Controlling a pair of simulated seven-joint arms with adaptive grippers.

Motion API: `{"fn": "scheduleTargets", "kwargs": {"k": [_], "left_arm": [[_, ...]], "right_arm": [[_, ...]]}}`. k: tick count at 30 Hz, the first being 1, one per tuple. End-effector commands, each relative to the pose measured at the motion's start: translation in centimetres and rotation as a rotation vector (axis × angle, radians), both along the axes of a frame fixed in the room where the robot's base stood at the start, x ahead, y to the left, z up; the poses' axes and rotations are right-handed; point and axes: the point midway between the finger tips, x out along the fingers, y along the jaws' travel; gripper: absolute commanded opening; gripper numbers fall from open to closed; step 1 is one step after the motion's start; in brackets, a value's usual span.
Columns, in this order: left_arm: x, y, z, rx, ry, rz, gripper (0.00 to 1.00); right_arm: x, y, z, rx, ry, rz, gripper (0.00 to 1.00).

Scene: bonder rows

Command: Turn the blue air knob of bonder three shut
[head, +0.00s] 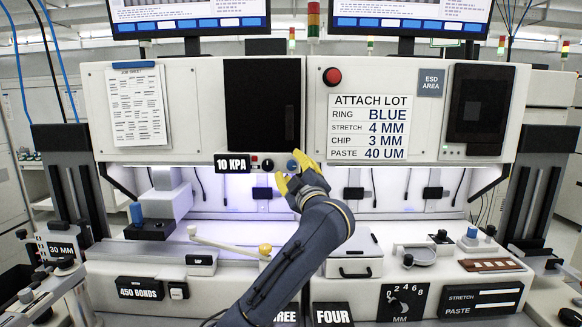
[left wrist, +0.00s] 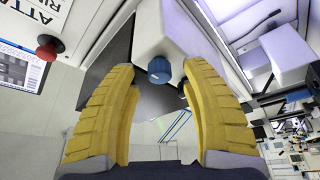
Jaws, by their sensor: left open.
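The blue air knob (head: 292,165) sits on the front of the left-hand machine, right of the "10 KPA" label (head: 232,163). A label ending in "REE" (head: 286,315) shows low on that machine, partly hidden by my arm. My left gripper (head: 291,171) is open, with its yellow fingertips around the knob in the head view. In the left wrist view the blue knob (left wrist: 159,70) shows between the open fingertips (left wrist: 160,76), with a visible gap on each side. Whether the knob is within finger depth is unclear. My right gripper is not in view.
Small controls (head: 267,164) sit just left of the blue knob. A red button (head: 332,76) is on the panel to the upper right and also shows in the left wrist view (left wrist: 47,50). A lever with a yellow ball (head: 265,249) stands below, close to my arm.

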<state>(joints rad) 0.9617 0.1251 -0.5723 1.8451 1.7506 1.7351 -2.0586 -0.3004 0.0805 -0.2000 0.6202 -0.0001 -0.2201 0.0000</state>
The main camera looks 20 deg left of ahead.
Motion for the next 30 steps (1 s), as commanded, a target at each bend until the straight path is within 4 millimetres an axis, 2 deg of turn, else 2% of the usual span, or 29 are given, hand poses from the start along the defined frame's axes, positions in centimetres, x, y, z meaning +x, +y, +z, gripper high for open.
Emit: {"fn": "scheduleTargets", "kwargs": {"k": [6,17,27,29,30], "left_arm": [[0.83,0.57,0.27,0.001,0.0,0.001,0.46],[0.93,0.65,0.28,0.0,0.0,0.0,0.47],[0.92,0.65,0.27,0.0,0.0,0.0,0.07],[0.92,0.65,0.27,0.0,0.0,0.0,0.0],[0.92,0.65,0.27,0.0,0.0,0.0,0.0]], "right_arm": [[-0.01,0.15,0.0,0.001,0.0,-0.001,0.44],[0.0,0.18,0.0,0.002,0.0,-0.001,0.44],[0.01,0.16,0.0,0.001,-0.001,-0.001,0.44],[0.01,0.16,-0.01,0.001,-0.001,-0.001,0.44],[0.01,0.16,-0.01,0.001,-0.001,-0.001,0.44]]}}
